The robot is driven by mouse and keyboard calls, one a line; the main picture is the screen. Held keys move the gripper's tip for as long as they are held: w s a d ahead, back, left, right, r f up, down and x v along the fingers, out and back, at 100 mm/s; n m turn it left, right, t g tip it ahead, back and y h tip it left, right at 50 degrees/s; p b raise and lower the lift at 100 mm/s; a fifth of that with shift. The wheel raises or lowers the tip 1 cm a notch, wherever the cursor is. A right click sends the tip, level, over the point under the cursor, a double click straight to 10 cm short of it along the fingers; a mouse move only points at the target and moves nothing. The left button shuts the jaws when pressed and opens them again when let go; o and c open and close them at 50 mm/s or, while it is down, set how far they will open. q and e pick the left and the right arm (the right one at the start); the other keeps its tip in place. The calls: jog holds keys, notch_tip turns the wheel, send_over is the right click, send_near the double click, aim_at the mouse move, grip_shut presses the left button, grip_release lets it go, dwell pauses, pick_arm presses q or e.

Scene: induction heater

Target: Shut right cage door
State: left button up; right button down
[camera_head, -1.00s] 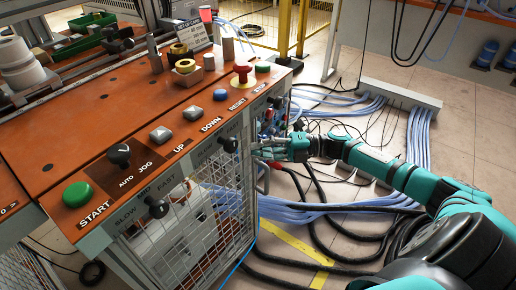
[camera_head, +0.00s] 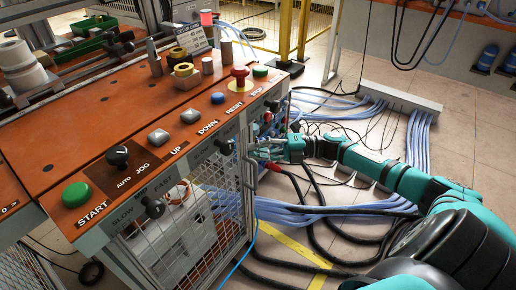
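The wire-mesh cage (camera_head: 226,212) is below the orange control panel, with pale objects visible behind its mesh. I cannot clearly tell the right door from the fixed mesh, or how far it stands open. My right gripper (camera_head: 262,148) is at the cage's upper right corner, below the panel's right end. Its fingers point left towards the cage frame. They are small and partly lost against the frame and cables, so I cannot tell whether they touch it or grip anything. My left gripper is out of view.
The orange control panel (camera_head: 135,137) carries several buttons and knobs, with dark knobs sticking out of its front. Black cables (camera_head: 315,215) and pale blue cables (camera_head: 290,212) lie on the floor beneath my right arm. Tiled floor is open at the right.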

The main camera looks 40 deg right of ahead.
jog(key=v, duration=1)
jog(key=shift+w+d+f, duration=0.15)
jog(key=shift+w+d, duration=0.05)
jog(key=shift+d, duration=0.05)
